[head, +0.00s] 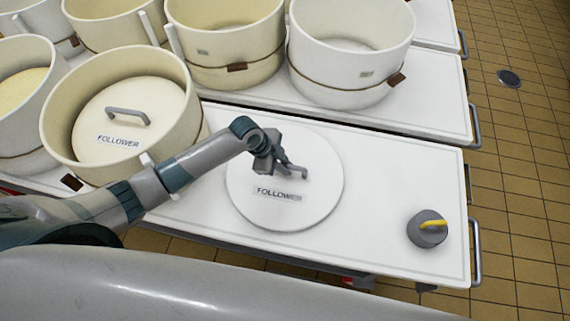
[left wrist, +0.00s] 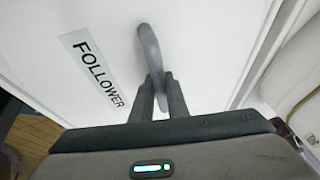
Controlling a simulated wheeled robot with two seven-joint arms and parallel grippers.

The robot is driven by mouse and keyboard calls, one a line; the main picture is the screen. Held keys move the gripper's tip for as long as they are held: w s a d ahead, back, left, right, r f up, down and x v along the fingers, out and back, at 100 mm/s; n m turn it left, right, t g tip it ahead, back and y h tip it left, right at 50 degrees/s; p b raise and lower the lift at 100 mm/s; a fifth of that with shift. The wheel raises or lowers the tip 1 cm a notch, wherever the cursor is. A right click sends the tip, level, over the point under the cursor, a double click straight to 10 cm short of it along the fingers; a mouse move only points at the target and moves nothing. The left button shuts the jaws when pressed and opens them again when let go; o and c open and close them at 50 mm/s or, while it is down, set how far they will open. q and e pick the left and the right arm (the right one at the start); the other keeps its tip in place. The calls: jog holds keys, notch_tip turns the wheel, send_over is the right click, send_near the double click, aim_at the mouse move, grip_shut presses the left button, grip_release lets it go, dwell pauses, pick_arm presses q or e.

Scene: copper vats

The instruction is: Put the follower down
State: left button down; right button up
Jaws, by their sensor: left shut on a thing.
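The follower (head: 312,213) is a flat white disc labelled FOLLOWER, lying over the white table top in the head view. My left gripper (head: 292,171) is over its middle, shut on the grey handle. In the left wrist view the two fingers (left wrist: 160,95) close around the follower's handle (left wrist: 149,45), beside the FOLLOWER label. The disc looks level and close to the table top; whether it touches the table I cannot tell. My right gripper is in neither view.
A cream vat (head: 60,135) with another follower (head: 150,110) inside is at the left. More vats (head: 345,75) stand behind. The table between the disc and the weight is clear.

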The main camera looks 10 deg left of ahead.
pick_arm(q)
jog(key=c, duration=1.7)
grip_release()
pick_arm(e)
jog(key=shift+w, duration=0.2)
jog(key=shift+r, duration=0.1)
